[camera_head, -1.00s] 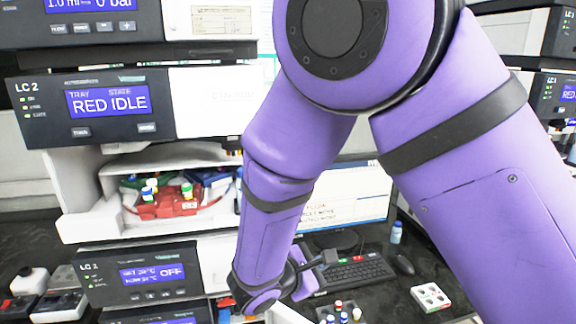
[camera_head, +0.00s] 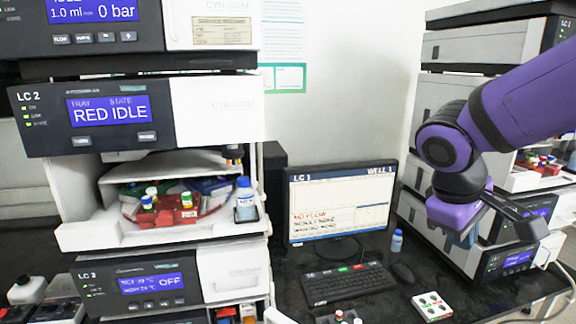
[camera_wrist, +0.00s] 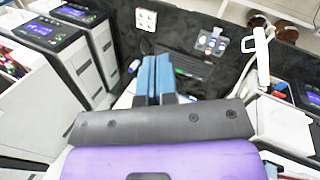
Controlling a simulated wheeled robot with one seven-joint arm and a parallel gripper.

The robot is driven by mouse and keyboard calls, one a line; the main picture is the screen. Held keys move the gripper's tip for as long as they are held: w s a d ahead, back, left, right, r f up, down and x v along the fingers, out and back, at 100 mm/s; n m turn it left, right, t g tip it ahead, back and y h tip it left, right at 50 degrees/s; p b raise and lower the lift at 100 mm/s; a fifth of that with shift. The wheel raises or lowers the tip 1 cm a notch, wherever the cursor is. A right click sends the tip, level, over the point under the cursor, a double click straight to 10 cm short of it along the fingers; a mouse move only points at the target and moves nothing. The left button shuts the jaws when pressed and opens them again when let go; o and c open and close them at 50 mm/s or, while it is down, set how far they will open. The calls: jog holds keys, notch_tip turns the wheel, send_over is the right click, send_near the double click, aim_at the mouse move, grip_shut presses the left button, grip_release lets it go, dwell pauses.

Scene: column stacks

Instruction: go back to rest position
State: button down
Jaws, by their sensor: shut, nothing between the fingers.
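My arm's purple links come in from the right of the head view. My gripper (camera_head: 462,237) hangs there in front of the right instrument stack (camera_head: 440,95), with nothing held in it. In the wrist view its two blue fingers (camera_wrist: 153,78) lie side by side, shut and empty. No object is in contact with the fingers as far as I can see.
The LC 2 stack (camera_head: 215,110) stands left, its open bay holding a red rack (camera_head: 172,212) with vials and a blue-capped bottle (camera_head: 245,202). A monitor (camera_head: 340,205), keyboard (camera_head: 345,284), small bottle (camera_head: 397,241) and white vial holder (camera_head: 432,306) are on the black bench.

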jog(key=s+d+r+m+t+y, duration=0.2)
jog(key=s+r+m+t+y, duration=0.2)
jog(key=s, duration=0.5)
notch_tip(320, 180, up, 3)
jog(key=shift+s+d+f+m, duration=0.1)
jog(key=shift+s+d+m, duration=0.2)
jog(key=shift+m, duration=0.7)
